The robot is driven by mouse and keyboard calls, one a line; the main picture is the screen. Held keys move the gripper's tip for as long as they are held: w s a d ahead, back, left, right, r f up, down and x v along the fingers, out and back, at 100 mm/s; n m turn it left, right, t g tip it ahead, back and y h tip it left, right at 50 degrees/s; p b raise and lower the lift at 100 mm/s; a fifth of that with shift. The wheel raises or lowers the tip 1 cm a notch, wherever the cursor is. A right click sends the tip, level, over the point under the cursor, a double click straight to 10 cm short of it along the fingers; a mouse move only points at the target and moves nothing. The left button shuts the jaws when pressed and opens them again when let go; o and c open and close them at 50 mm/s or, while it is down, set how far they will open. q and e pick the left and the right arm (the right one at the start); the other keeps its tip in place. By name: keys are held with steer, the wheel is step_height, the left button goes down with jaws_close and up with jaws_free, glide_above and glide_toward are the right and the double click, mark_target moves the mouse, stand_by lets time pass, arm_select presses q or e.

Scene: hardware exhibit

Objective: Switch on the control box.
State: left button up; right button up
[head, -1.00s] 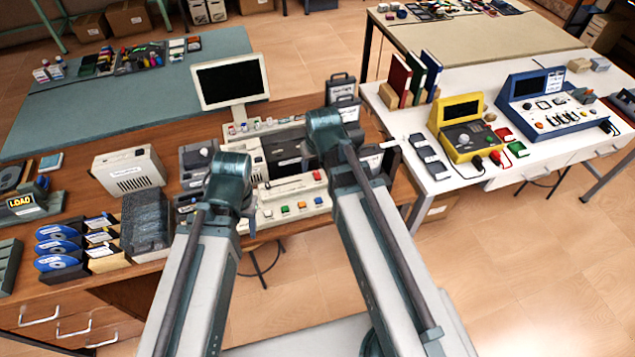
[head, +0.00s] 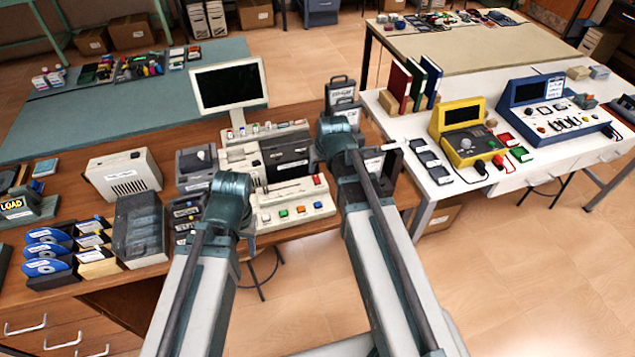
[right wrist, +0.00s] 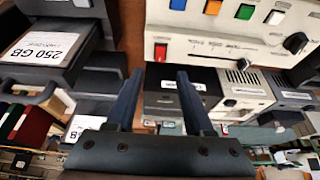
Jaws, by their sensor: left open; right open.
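The control box (head: 291,213) is a low cream box at the front of the wooden bench, with orange, green and white buttons and a red switch (head: 318,180) at its right end. In the right wrist view, which looks upside down, the control box (right wrist: 222,42) fills the upper right, and its red switch (right wrist: 160,52) shows just beyond the fingers. My right gripper (right wrist: 160,80) is open and empty, its two dark fingers apart and pointing towards the switch. Contact is not seen. In the head view both arms reach over the bench; my left gripper is hidden behind its arm.
A monitor (head: 228,87) and cream equipment stand behind the box. A 250 GB unit (right wrist: 58,45) sits close beside it. A white table (head: 455,205) with yellow and blue devices stands right.

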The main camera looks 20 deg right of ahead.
mark_target(316, 178)
steer(key=b+x, duration=0.6)
steer(key=x, duration=0.2)
steer(key=shift+f+b, duration=0.15)
steer(key=shift+b, duration=0.15)
jaws_close()
